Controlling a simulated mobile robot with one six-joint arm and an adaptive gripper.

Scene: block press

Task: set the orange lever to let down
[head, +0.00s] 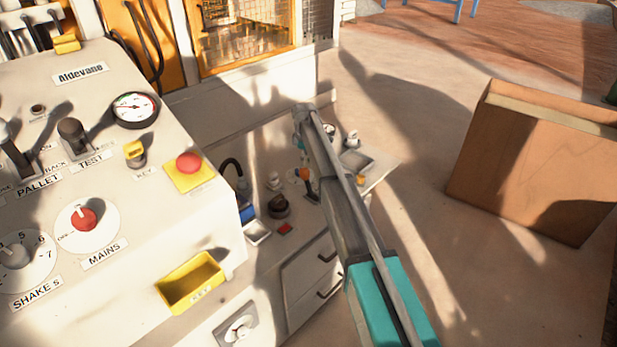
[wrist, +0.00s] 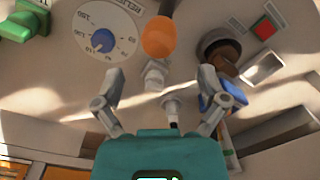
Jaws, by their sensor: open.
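The orange lever's ball knob (wrist: 158,38) shows at the top middle of the wrist view, on a dark stem that runs up out of the picture. My gripper (wrist: 161,75) has its two fingers spread apart, with nothing held between them. The orange knob lies just beyond the fingertips and between their lines, apart from both. In the head view a small orange knob (head: 304,173) shows beside my arm, which hides part of that panel. The lever's setting marks cannot be read.
A dial with a blue knob (wrist: 103,40) is left of the lever. A dark round knob (wrist: 222,47) and a red square (wrist: 265,29) are to the right. Metal fittings (wrist: 155,74) stand between the fingers. A tall console (head: 120,150) is left; a wooden box (head: 535,165) is right.

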